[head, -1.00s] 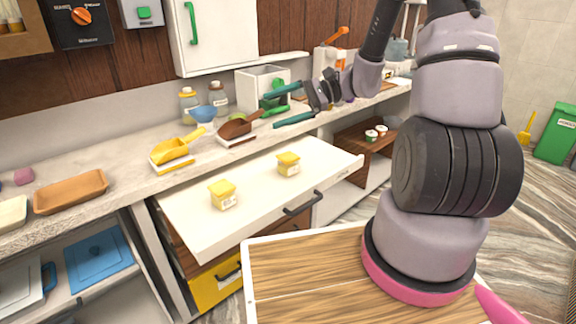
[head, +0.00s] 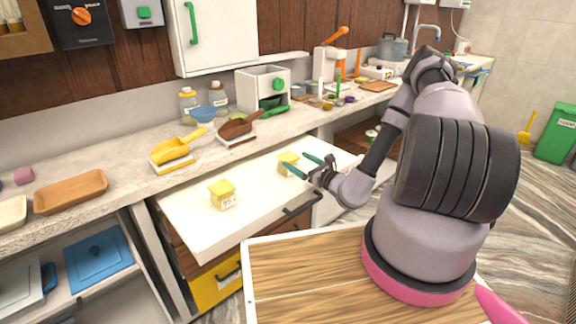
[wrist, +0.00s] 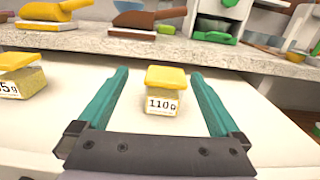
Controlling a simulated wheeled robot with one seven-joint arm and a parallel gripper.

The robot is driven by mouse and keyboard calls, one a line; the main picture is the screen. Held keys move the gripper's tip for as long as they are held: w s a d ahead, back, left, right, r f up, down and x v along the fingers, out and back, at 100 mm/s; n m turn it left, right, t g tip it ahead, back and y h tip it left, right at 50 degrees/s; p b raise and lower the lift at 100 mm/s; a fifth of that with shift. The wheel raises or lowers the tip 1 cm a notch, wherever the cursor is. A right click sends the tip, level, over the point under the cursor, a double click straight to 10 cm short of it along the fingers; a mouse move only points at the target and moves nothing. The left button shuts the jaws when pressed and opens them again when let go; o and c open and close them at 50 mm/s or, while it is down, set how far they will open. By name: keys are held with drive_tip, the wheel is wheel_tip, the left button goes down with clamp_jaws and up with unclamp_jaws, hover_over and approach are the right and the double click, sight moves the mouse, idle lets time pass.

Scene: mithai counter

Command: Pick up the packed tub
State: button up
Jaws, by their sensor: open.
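Two small tubs with yellow lids stand upright on a white pull-out surface. The right tub (head: 288,162) is labelled 110 g in the wrist view (wrist: 162,104). The left tub (head: 223,195) has a label ending in 5 g, cut off by the left edge of the wrist view (wrist: 22,84). My gripper (head: 294,161) is open, its green fingers reaching toward the right tub from its right side in the head view. In the wrist view, that tub appears between and just ahead of the spread fingertips (wrist: 160,73). I cannot tell whether they touch it.
The white pull-out surface (head: 259,206) has a dark handle (head: 302,204) at its front. Behind it, the stone counter holds a yellow scoop (head: 177,147), a brown scoop (head: 238,125) and a white box (head: 262,87). A wooden board (head: 310,280) lies in front.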

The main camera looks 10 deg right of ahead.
drive_tip(key=shift+d+f+m+h, duration=0.25)
drive_tip(key=shift+f+m+h, duration=0.2)
drive_tip(key=shift+f, duration=0.45)
drive_tip(key=x, duration=1)
drive_tip(key=shift+w+d+r, duration=0.1)
drive_tip(key=shift+w, duration=0.3)
drive_tip(key=c, duration=1.2)
drive_tip(key=shift+r, duration=0.1)
